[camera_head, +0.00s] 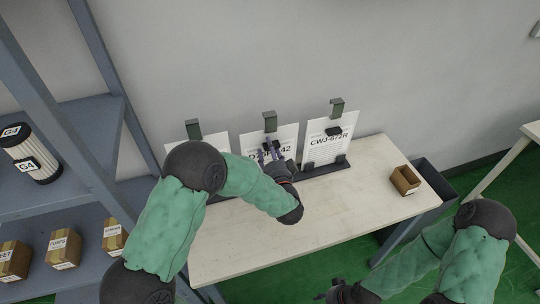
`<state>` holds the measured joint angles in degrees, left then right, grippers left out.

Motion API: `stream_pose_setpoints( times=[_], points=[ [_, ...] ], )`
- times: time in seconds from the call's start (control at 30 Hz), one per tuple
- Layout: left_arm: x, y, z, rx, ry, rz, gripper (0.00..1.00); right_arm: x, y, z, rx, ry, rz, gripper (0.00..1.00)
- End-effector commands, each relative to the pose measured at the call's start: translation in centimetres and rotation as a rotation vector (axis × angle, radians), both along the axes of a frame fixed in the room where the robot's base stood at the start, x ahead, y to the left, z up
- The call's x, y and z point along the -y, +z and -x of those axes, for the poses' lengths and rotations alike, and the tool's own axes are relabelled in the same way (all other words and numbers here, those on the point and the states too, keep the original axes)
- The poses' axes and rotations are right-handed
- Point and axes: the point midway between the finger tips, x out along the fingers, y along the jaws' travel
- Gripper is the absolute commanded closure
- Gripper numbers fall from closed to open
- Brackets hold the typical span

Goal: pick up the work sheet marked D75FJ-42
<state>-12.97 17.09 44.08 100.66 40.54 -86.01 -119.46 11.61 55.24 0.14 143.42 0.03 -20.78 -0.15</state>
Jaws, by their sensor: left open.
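The middle work sheet (289,133) stands upright against the wall at the back of the wooden table. Its label is partly covered by my gripper; I can read a "D7" at the start and "42" at the end. A dark clip (270,120) is at its top edge. My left gripper (268,152) is open, with its fingers in front of this sheet; whether they touch it I cannot tell. My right gripper (328,294) is low at the bottom edge, away from the sheets, and its fingers are too small and dark to judge.
A sheet marked CWJ-672R (322,143) stands to the right in a dark holder (327,168). Another sheet (178,134) at the left is mostly hidden by my arm. Shelves (85,133) stand at the left.

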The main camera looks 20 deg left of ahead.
Motion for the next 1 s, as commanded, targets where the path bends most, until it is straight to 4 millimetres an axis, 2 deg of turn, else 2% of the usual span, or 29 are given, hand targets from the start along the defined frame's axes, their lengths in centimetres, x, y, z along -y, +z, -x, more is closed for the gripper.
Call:
stream_pose_setpoints(
  times=[0.13, 0.3, 0.33, 0.73, 0.87, 1.0],
  points=[
    [0.0, 0.0, 0.0, 0.000, 0.000, 0.000, 0.47, 0.0, 0.1, 0.0, 0.000, 0.000, 0.000, 0.60],
    [0.0, 0.0, 0.0, 0.000, 0.000, 0.000, 0.95, 0.0, 0.1, 0.0, 0.000, 0.000, 0.000, 0.60],
    [0.0, 0.0, 0.0, 0.000, 0.000, 0.000, 1.00, 0.0, 0.1, 0.0, 0.000, 0.000, 0.000, 0.60],
    [0.0, 0.6, 0.0, 0.003, 0.000, 0.001, 1.00, 0.0, 0.3, 0.0, 0.000, 0.000, 0.000, 0.60],
    [0.0, 2.4, 0.0, 0.005, 0.000, 0.001, 1.00, 0.0, 1.1, 0.0, 0.000, 0.000, 0.000, 0.60],
    [0.0, 5.3, 0.0, 0.005, 0.000, 0.001, 1.00, 0.0, 2.3, 0.0, 0.000, 0.000, 0.000, 0.60]
  ],
)
